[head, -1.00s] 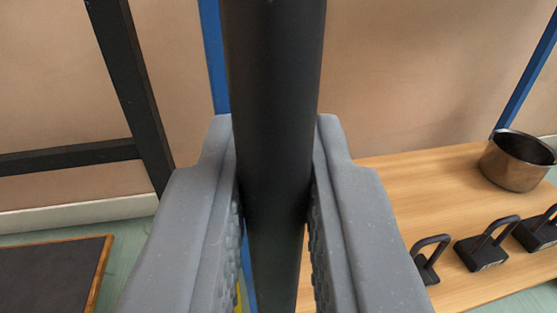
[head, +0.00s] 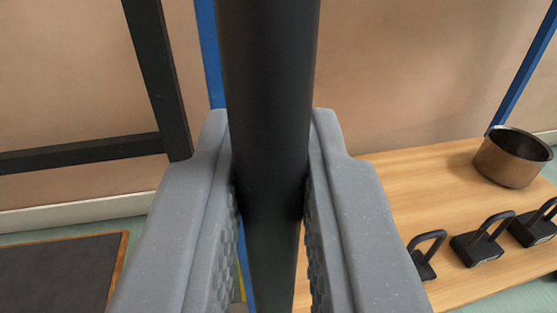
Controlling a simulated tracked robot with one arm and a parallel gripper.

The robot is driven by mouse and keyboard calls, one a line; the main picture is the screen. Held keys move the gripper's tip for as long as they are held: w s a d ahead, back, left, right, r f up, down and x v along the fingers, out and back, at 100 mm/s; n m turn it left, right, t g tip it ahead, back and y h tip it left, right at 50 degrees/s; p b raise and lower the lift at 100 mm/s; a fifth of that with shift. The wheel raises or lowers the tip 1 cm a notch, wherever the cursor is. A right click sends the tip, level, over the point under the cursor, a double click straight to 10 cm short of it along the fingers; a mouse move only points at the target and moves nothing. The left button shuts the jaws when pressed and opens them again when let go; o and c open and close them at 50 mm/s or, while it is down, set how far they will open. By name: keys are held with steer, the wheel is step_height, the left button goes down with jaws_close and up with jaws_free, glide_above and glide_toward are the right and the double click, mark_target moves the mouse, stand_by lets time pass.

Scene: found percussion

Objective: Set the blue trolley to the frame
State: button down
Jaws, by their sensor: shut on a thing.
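My gripper (head: 271,205) is shut on a thick black upright bar (head: 268,90), with one grey jaw on each side of it. The blue trolley shows as a blue post (head: 208,50) just left of the bar and a second blue post (head: 523,70) at the right edge, with a wooden deck (head: 400,175) between them. The black bar looks like the trolley's handle, but where it joins is hidden. A black frame (head: 155,75) with an upright and a crossbar stands at the left, apart from the blue post.
A metal pot (head: 508,160) and several black weights with loop handles (head: 478,247) stand on the deck. A dark mat with an orange-brown edge (head: 60,270) lies on the green floor at the left. A plain beige wall (head: 410,70) is behind.

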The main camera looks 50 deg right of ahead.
steer(key=shift+a, duration=0.4)
steer(key=c, duration=1.5)
jaws_free()
steer(key=shift+a+f, duration=0.1)
steer(key=shift+d, duration=0.2)
steer(key=p+v, duration=0.2)
steer(key=v, duration=1.1)
steer(key=shift+s+a, duration=0.25)
steer(key=shift+s, duration=0.05)
